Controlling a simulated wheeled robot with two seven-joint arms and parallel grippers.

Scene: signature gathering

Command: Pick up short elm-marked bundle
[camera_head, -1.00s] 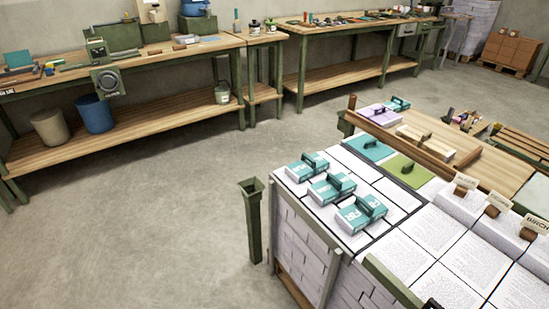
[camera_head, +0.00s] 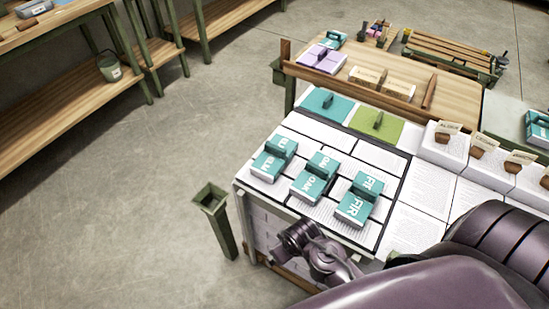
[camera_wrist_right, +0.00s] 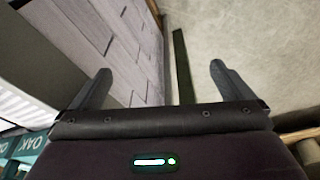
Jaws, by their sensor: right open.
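Three teal bundles with raised block grips lie in a row on the paper-covered table (camera_head: 392,239) in the head view. The leftmost appears to be the elm-marked bundle (camera_head: 266,164); its lettering is small. The OAK bundle (camera_head: 309,187) is in the middle and the FIR bundle (camera_head: 352,208) on the right. My right arm enters from the lower right. Its hand is near the table's front edge, below the bundles and apart from the elm one. In the right wrist view my right gripper (camera_wrist_right: 161,78) is open and empty, over a paper-stack side and floor. My left gripper is out of view.
A green post (camera_head: 216,221) stands at the table's front left corner. Teal (camera_head: 325,103) and green (camera_head: 375,124) panels lie behind the bundles. Card holders on paper stacks (camera_head: 443,146) stand at the right. Bare floor (camera_head: 130,220) is at the left.

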